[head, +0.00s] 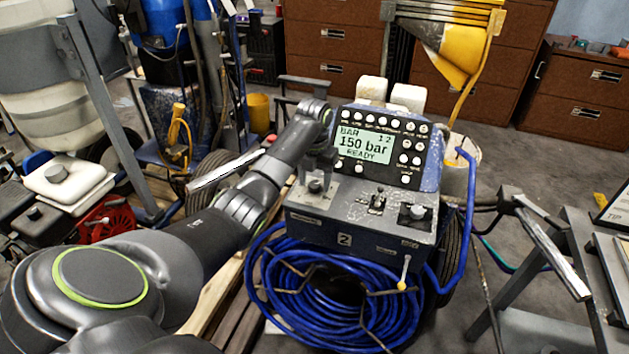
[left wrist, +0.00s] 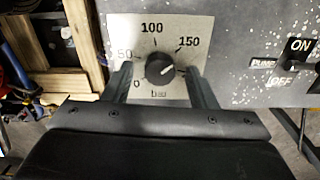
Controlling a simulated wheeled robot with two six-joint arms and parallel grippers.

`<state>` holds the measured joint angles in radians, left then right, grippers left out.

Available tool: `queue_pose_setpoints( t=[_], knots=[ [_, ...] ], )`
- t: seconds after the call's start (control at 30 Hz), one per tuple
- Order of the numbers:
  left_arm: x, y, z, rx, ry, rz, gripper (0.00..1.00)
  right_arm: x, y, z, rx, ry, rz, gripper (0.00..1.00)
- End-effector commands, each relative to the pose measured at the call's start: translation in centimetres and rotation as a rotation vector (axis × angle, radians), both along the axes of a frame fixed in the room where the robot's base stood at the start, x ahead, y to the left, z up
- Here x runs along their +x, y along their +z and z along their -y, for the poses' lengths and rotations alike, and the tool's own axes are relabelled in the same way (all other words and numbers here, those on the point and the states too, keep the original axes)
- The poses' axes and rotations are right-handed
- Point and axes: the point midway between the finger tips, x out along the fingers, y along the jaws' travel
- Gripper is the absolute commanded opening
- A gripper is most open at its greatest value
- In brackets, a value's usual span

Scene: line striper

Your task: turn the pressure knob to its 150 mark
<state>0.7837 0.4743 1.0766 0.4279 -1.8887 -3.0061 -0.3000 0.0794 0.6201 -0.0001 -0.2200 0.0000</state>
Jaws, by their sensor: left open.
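The pressure knob (left wrist: 160,68) is a round black knob on a pale dial plate (left wrist: 135,40) marked 0, 50, 100 and 150, with bar below. In the left wrist view it sits between the fingers of my left gripper (head: 318,170), which are open with a gap on each side. In the head view the gripper points down over the left of the machine's panel (head: 360,212), partly covering the knob. The knob's pointer is too small to read surely. The display (head: 363,146) reads 150 bar and READY. My right gripper is not in view.
A pump switch (left wrist: 297,64) marked ON and OFF is right of the dial. A blue hose coil (head: 290,308) hangs in front. A grey metal stand (head: 530,262) is at the right.

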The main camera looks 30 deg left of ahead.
Motion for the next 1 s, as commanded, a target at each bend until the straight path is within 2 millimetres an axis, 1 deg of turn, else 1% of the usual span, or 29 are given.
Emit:
queue_pose_setpoints(
  t=[0.17, 0.27, 0.3, 0.4, 1.0],
  knots=[
    [0.1, 3.4, 0.0, 0.002, -0.001, 0.007, 0.52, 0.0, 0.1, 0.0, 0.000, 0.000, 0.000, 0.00],
    [0.1, 5.9, -0.1, 0.002, 0.000, 0.008, 0.52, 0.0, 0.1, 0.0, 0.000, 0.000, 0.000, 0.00],
    [0.0, 6.7, 0.0, 0.001, 0.000, 0.002, 0.52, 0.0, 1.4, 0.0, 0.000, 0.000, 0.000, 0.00],
    [0.0, 8.1, 0.0, 0.000, 0.000, 0.001, 0.52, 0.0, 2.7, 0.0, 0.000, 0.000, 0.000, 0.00],
    [0.0, 15.3, 0.0, 0.000, 0.000, 0.002, 0.52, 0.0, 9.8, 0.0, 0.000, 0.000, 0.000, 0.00]
  ],
)
